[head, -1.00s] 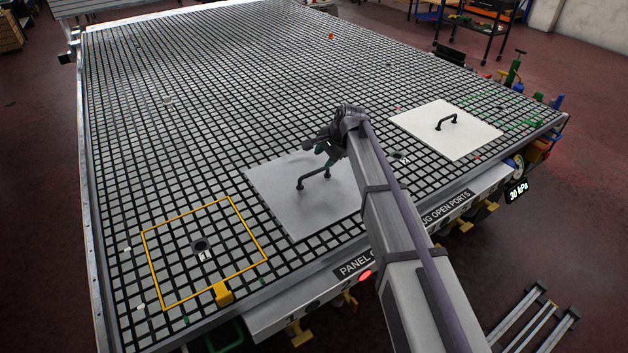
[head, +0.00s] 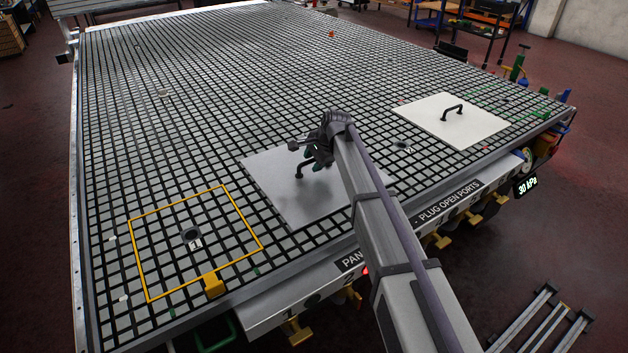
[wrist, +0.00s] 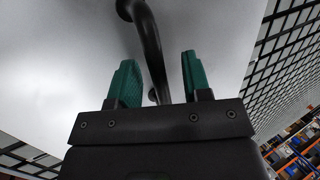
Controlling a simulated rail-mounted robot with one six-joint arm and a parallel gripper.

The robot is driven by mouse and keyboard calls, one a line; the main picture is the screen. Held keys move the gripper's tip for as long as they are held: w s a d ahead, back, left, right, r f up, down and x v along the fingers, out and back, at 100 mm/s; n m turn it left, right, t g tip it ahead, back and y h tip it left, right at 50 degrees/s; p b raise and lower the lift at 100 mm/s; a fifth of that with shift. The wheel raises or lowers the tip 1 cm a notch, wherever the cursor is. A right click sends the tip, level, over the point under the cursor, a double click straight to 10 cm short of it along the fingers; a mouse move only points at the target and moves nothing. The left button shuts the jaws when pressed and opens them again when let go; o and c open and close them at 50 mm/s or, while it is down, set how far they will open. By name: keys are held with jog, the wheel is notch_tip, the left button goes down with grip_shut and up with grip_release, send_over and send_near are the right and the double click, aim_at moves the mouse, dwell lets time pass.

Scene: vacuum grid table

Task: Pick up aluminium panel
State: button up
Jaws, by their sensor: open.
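The grey aluminium panel (head: 290,205) lies flat on the grid table in the middle of the head view, with a black bar handle (head: 300,171) on top. My gripper (head: 312,160) is over the panel at the handle, and my arm hides part of the panel's right side. In the wrist view the two green fingers (wrist: 158,82) are open. The black handle (wrist: 150,45) passes between them with gaps on both sides, and the panel's pale surface (wrist: 50,70) fills the background.
A white panel (head: 440,122) with a black handle lies to the right on the grid table (head: 200,100). A yellow outlined square (head: 140,260) with a port marked 1 is at left, with a yellow block (head: 213,285) on its front edge. The far table is largely clear.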

grip_shut()
dwell(0.4)
jog(key=shift+p, duration=0.3)
dwell(0.7)
